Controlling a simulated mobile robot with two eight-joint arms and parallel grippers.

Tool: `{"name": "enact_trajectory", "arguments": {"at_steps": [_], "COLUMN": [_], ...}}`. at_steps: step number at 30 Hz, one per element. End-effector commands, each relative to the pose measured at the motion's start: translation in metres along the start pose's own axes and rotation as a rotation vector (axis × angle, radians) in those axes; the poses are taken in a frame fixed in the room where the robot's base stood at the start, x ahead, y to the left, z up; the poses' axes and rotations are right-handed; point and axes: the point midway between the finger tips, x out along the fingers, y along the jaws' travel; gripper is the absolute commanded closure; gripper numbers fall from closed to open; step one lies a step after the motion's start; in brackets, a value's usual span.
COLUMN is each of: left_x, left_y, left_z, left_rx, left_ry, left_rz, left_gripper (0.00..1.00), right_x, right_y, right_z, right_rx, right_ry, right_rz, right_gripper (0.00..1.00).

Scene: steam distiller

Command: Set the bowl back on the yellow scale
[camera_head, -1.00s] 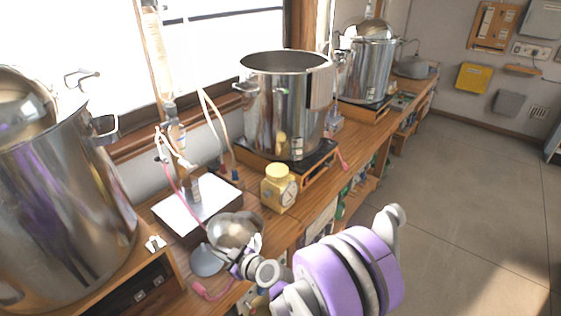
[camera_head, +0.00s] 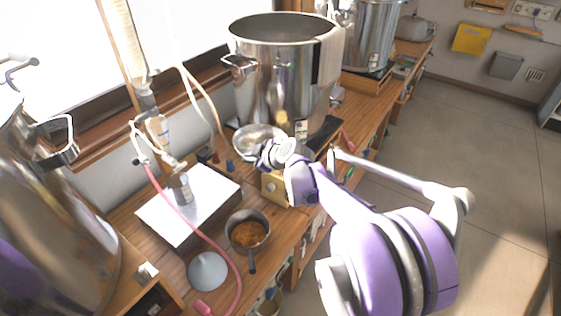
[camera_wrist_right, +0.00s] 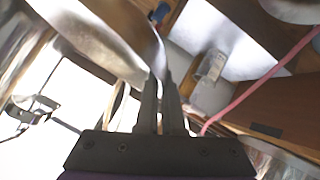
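The shiny metal bowl (camera_head: 255,136) is held up in front of the large open pot. My right gripper (camera_head: 266,152) is shut on its rim, and the bowl looks roughly level. In the right wrist view the bowl (camera_wrist_right: 105,38) fills the upper left, with its edge between the fingers (camera_wrist_right: 163,80). The yellow scale (camera_head: 272,190) stands on the wooden bench, lower in the head view than the bowl and partly hidden by my right arm. The bowl appears apart from the scale, but the exact gap cannot be told. My left gripper is not in view.
A small pan (camera_head: 248,238) with brown contents and a grey funnel (camera_head: 207,271) are on the bench. A white-topped box (camera_head: 200,212) stands beside glass tubing (camera_head: 158,130) and a pink hose (camera_head: 195,232). The large pot (camera_head: 275,85) is close behind the bowl.

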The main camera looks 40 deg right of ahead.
Motion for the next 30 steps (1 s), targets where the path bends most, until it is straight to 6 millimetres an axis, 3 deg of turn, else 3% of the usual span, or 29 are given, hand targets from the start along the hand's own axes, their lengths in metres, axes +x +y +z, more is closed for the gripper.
{"name": "enact_trajectory", "arguments": {"at_steps": [3,10,30], "left_x": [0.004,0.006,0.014], "left_y": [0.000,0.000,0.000], "left_z": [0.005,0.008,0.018], "left_rx": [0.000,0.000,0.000], "left_ry": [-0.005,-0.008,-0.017], "left_rz": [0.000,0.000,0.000], "left_gripper": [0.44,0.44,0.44], "right_x": [-0.024,-0.053,-0.006], "right_y": [0.032,0.060,0.023], "right_z": [0.005,0.007,0.071], "right_rx": [-0.032,-0.070,-0.074], "right_ry": [-0.052,-0.104,-0.110], "right_rz": [0.006,0.006,0.006], "right_gripper": [1.00,1.00,1.00]}}
